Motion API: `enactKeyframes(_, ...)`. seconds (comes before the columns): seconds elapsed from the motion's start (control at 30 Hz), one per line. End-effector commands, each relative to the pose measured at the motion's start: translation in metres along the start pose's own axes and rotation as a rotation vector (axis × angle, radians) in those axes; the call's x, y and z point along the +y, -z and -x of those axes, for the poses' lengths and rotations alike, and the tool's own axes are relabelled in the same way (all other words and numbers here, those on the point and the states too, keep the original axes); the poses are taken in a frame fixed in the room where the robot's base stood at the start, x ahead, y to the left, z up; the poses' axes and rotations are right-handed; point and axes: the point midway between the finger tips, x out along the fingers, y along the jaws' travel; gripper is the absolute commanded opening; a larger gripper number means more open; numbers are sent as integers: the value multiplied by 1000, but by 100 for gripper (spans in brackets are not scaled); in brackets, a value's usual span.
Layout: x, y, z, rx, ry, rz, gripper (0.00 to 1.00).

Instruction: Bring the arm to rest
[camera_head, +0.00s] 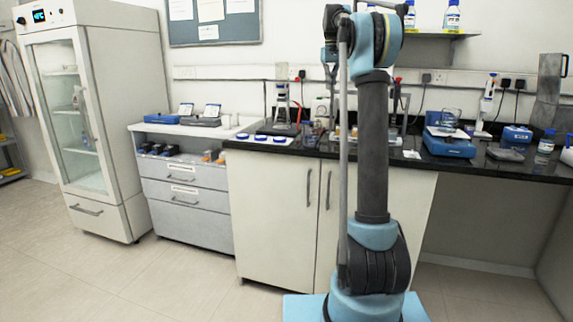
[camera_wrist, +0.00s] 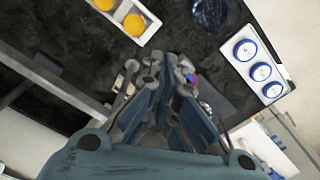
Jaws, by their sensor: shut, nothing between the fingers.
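My gripper (camera_wrist: 163,68) shows in the wrist view with its fingers together and nothing between them. It hangs over the black worktop (camera_wrist: 185,22). In the head view my arm stands upright in the middle of the picture, and I cannot make out the gripper behind it.
A white tray with blue-rimmed round pieces (camera_wrist: 259,70) lies right of my gripper. A white holder with yellow round pieces (camera_wrist: 121,14) and a round glass vessel (camera_wrist: 209,13) lie ahead. A blue balance (camera_head: 449,146) stands on the counter. A glass-door cabinet (camera_head: 92,115) stands left. Floor at left is clear.

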Motion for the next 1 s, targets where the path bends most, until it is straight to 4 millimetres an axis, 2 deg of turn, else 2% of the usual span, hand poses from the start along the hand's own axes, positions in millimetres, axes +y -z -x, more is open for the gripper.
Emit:
enactKeyframes(0.17, -6, -32, -2, 11, -2, -11, 0)
enactKeyframes(0.47, -21, -108, -19, 37, -7, -36, 0)
enactKeyframes(0.77, -37, -191, -54, 64, -11, -62, 0)
enactKeyframes(1.0, -49, -258, -95, 85, -14, -84, 0)
